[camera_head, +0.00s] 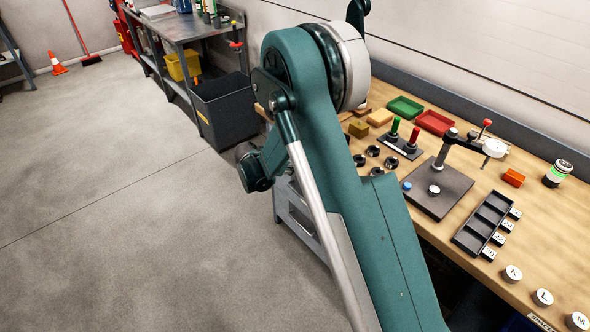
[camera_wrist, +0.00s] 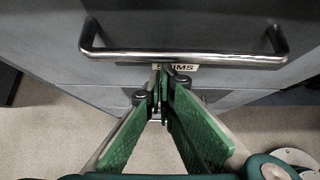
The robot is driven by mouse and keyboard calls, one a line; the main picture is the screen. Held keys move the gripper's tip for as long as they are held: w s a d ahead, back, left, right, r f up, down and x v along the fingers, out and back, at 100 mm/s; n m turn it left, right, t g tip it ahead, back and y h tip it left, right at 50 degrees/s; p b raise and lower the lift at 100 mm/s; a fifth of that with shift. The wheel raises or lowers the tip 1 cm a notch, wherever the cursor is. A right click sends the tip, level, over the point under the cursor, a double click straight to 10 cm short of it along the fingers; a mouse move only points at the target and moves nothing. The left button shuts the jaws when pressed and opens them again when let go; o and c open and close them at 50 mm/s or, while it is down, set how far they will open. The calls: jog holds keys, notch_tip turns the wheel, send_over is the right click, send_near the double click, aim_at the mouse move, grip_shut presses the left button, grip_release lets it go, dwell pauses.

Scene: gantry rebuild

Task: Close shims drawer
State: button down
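The grey shims drawer front (camera_wrist: 215,75) fills the upper part of the wrist view. Its curved metal handle (camera_wrist: 200,57) runs across it. Below the handle is a small label, partly covered by my gripper, with "IMS" readable. My gripper (camera_wrist: 163,72) has green-padded fingers that meet at their tips, just under the middle of the handle and in front of the label. Nothing shows between the tips. Whether they touch the drawer front is unclear. In the head view my arm hides the gripper; grey metal drawer work (camera_head: 297,215) shows beside it, jutting out from under the bench.
The wooden bench (camera_head: 560,215) holds a dial gauge stand (camera_head: 440,190), a black compartment tray (camera_head: 462,237), green and red trays and several labelled round pieces. A dark bin (camera_head: 222,108) stands on the floor at the back. The floor left of my arm is clear.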

jog(key=shift+w+d, duration=0.25)
jog(key=shift+d, duration=0.05)
jog(key=s+a+f+p+v, duration=0.1)
jog(key=f+v, duration=0.1)
jog(key=v, duration=1.1)
jog(key=shift+s+a+p, duration=0.35)
jog(key=shift+s+a, duration=0.05)
jog(key=shift+a, duration=0.05)
